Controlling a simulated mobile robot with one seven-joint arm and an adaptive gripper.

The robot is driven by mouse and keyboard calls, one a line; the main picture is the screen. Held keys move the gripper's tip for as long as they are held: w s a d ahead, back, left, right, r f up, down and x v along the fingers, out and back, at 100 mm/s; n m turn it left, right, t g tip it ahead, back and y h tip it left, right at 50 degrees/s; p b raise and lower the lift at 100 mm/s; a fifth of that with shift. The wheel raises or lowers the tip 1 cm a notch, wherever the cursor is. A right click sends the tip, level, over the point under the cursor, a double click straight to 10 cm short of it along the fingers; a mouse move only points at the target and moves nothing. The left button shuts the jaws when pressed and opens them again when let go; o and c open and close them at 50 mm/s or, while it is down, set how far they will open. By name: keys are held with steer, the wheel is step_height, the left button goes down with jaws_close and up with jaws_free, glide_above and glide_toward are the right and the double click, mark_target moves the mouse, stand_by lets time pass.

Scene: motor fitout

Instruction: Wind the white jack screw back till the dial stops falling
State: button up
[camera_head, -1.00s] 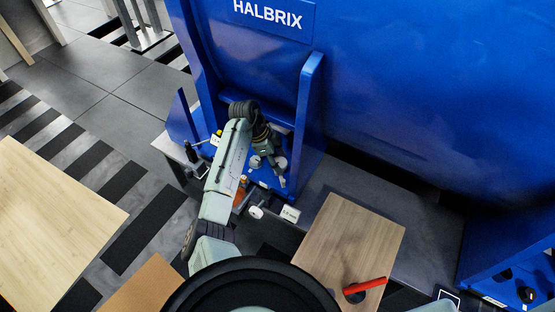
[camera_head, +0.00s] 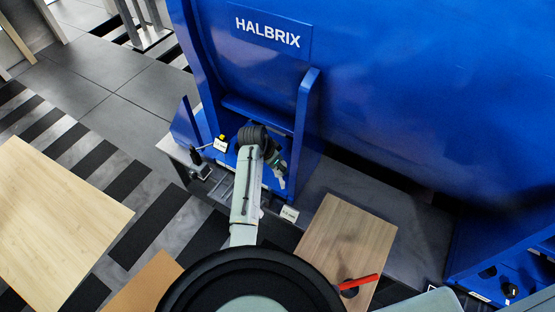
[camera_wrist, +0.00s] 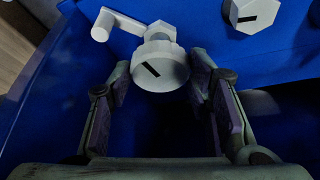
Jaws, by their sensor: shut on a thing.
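In the wrist view a white jack screw (camera_wrist: 160,66) with a faceted head and a black line mark stands in front of the blue wall. A white crank arm with a round knob (camera_wrist: 117,22) shows beside it at upper left. My gripper (camera_wrist: 162,84) has its two fingers on either side of the screw head and is shut on it. In the head view my gripper (camera_head: 279,172) is at the blue foot, partly hidden by my arm. I cannot make out a dial reading in either view.
A second white hex head (camera_wrist: 252,14) with a black mark is at upper right in the wrist view. A blue upright plate (camera_head: 306,125) stands right of my arm. A wooden board (camera_head: 350,240) holds a red-handled tool (camera_head: 358,283).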

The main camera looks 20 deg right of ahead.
steer(key=n+p, duration=0.1)
steer(key=n, duration=0.1)
steer(key=n+t+y+p, duration=0.1)
steer(key=n, duration=0.1)
steer(key=shift+s+d+r+p, duration=0.15)
steer(key=shift+s+p, duration=0.05)
steer(key=shift+p, duration=0.2)
steer(key=shift+n+t+y+p, duration=0.45)
steer(key=shift+n+p, duration=0.25)
steer(key=shift+n, duration=0.9)
steer(key=o, duration=1.1)
steer(key=shift+o, duration=0.2)
step_height(320, 180, up, 10)
stand_by(0.3)
